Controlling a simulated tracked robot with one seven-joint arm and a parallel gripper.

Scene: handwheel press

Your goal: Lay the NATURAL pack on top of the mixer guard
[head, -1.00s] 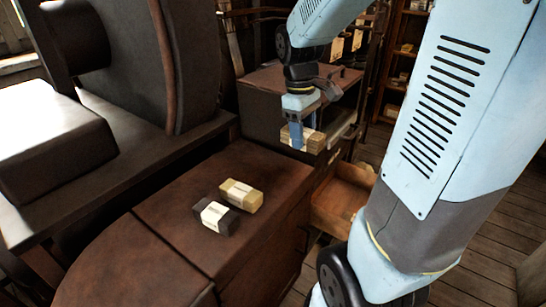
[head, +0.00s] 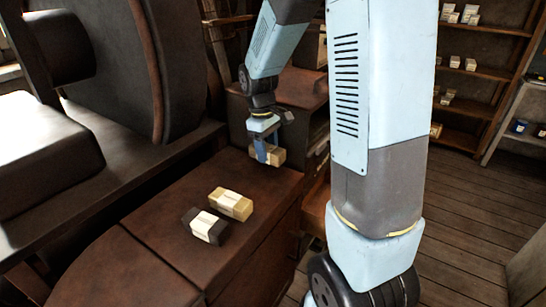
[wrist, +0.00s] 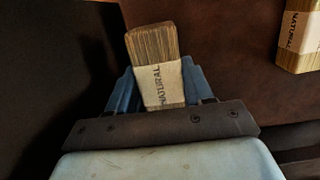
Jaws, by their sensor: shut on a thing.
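My gripper (head: 266,153) is shut on a tan pack (head: 279,158), held near the far end of a brown cabinet top, which I take to be the mixer guard (head: 165,227). In the wrist view the held pack (wrist: 152,45) stands between the two blue fingers, and its pale band reads NATURAL. The gap between the held pack and the surface is hard to judge. A second tan pack (head: 230,204) lies on the brown top; a pack also reading NATURAL (wrist: 297,42) shows at the wrist view's upper right. A dark pack with a pale label (head: 205,227) lies beside the second tan one.
A large dark machine with a broad ledge (head: 110,175) stands along the left. A brown box-like unit (head: 300,88) stands behind my gripper. Shelves (head: 480,70) with small boxes stand at the back right. The near part of the brown top is bare.

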